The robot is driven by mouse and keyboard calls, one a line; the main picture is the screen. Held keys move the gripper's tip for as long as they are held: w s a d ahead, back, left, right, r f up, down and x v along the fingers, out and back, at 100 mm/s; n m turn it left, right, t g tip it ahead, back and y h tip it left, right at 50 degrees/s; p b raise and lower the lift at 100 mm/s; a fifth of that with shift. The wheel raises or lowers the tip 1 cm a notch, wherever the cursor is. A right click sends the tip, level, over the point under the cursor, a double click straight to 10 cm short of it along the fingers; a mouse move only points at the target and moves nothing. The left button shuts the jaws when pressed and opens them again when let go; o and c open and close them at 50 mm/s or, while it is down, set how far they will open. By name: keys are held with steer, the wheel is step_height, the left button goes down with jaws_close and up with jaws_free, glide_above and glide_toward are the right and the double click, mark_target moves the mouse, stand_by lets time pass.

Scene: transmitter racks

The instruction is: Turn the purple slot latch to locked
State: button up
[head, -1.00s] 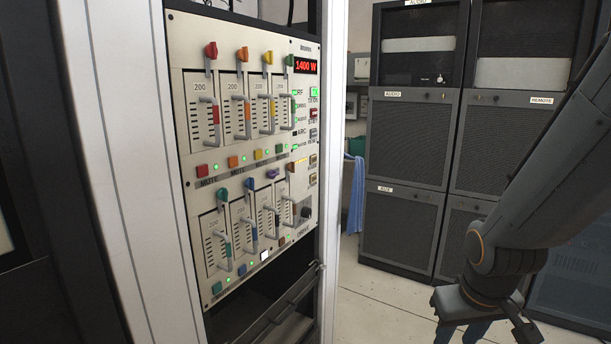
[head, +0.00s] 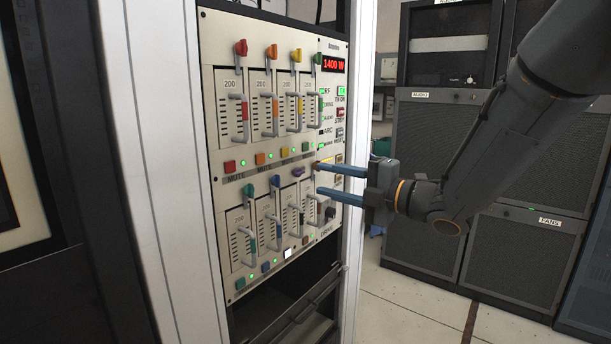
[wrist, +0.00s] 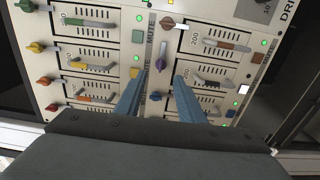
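The purple latch (head: 297,171) is on the lower row of the rack panel (head: 222,178). It lies sideways across the panel, unlike the upright teal latch (head: 249,191) and blue latch (head: 275,182). In the wrist view the purple latch (wrist: 161,62) shows between and just beyond my fingertips. My gripper (head: 319,180) is open and points at the panel from the right. Its two blue fingers are apart with nothing between them. In the wrist view my gripper (wrist: 160,75) lines up with the latch. I cannot tell whether a fingertip touches the panel.
Above are red (head: 241,48), orange, yellow and green latches, with slider handles below each. A brown latch (wrist: 167,22) is close beside the purple one. A white rack post (head: 165,150) stands left. Dark cabinets (head: 428,150) stand behind my arm. Floor (head: 430,310) is clear at lower right.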

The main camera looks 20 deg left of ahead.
mark_target(300, 174)
steer(key=p+x, duration=0.2)
steer(key=x, duration=0.5)
jaws_close()
